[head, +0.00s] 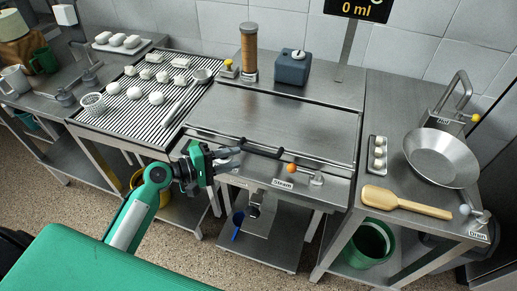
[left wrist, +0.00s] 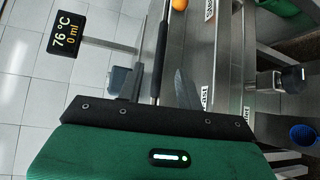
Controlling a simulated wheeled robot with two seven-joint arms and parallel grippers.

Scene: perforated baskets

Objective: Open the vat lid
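The vat lid (head: 275,113) is a flat steel plate, lying closed over the vat in the middle of the counter in the head view. A black bar handle (head: 262,149) runs along its front edge; it also shows in the left wrist view (left wrist: 162,55). My left gripper (head: 238,155) is at the left end of the handle, fingers pointing right along it. It looks open, with nothing seen held. In the left wrist view one grey finger (left wrist: 186,92) shows beside the handle, apart from it. My right gripper is in neither view.
A slatted rack (head: 135,118) with white pieces is on the left. A steel bowl (head: 440,157) and wooden paddle (head: 405,203) are on the right. The display (left wrist: 81,35) reads 76 °C, 0 ml.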

